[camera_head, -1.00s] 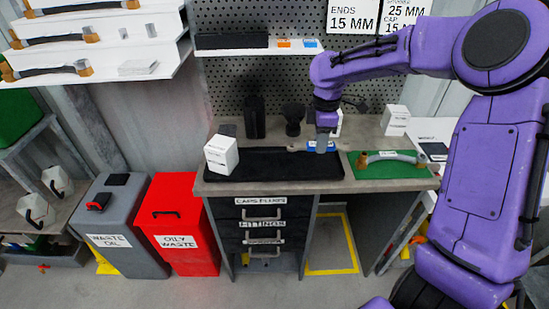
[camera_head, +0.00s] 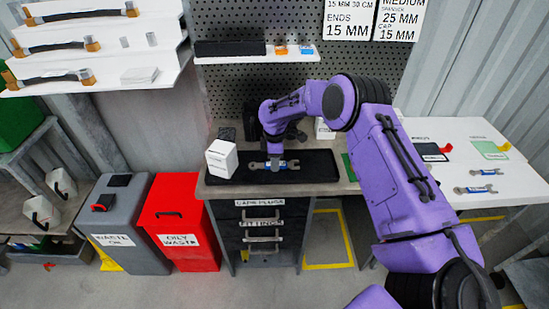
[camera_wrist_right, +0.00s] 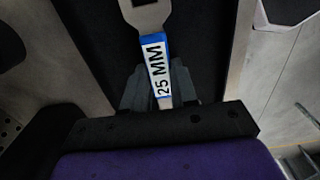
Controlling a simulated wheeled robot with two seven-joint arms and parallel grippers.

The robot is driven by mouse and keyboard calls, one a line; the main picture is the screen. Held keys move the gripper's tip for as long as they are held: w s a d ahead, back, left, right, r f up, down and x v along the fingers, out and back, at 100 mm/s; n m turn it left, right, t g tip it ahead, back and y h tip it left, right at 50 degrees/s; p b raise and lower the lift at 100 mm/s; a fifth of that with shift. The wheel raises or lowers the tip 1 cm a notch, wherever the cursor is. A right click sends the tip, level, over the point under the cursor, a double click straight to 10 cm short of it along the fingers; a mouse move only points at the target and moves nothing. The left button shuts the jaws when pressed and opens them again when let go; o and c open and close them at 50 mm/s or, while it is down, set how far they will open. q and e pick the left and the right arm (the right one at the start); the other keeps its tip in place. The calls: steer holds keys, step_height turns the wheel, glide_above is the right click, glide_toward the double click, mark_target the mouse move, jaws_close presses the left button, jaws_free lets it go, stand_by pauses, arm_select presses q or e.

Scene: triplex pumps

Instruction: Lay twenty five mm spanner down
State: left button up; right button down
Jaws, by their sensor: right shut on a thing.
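The 25 mm spanner (camera_head: 256,165) is a grey metal spanner with a blue and white label. In the wrist view its label (camera_wrist_right: 155,68) reads "25 MM". My right gripper (camera_head: 276,160) is shut on the spanner's handle, over the black tray mat (camera_head: 315,163) on the workbench. The spanner lies level, at or just above the mat; I cannot tell if it touches. The gripper's fingers (camera_wrist_right: 158,88) sit on either side of the label. My left gripper is not in view.
A white box (camera_head: 221,158) stands at the mat's left end. Dark items stand behind the mat. A white table (camera_head: 475,160) at right holds two spanners (camera_head: 478,189). Red (camera_head: 182,215) and grey bins stand left of the bench. The mat's right part is clear.

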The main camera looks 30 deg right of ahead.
steer(key=shift+f, duration=0.1)
steer(key=c, duration=0.9)
jaws_free()
step_height(320, 180, up, 12)
steer(key=b, duration=0.2)
steer(key=shift+r+b, duration=0.2)
steer(key=shift+b, duration=0.2)
